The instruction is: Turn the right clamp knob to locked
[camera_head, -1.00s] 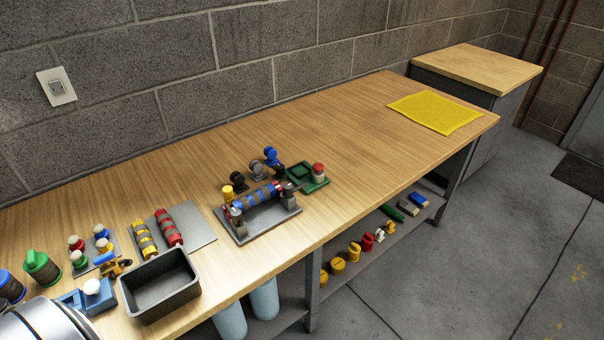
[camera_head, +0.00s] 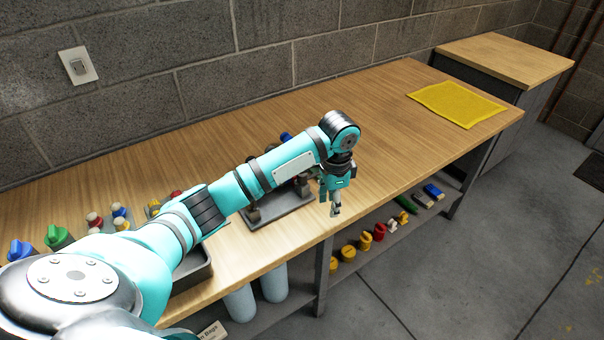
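The clamp fixture has a grey base plate (camera_head: 282,214) on the workbench, partly covered by my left arm. Dark bits of its clamps show at the arm's lower edge. The right clamp knob cannot be made out behind my arm and wrist. A bit of a blue knob (camera_head: 286,137) shows just above the arm. My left gripper (camera_head: 335,212) points down at the bench's front edge, just right of the fixture, with nothing visible in it. Its fingers are too small to tell open from shut. My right gripper is out of view.
A yellow mat (camera_head: 457,104) lies at the bench's far right, with clear wood before it. A dark bin (camera_head: 192,272) is partly under my arm. Knobs including a green one (camera_head: 58,238) stand at left. Yellow and red parts (camera_head: 364,243) sit on the lower shelf.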

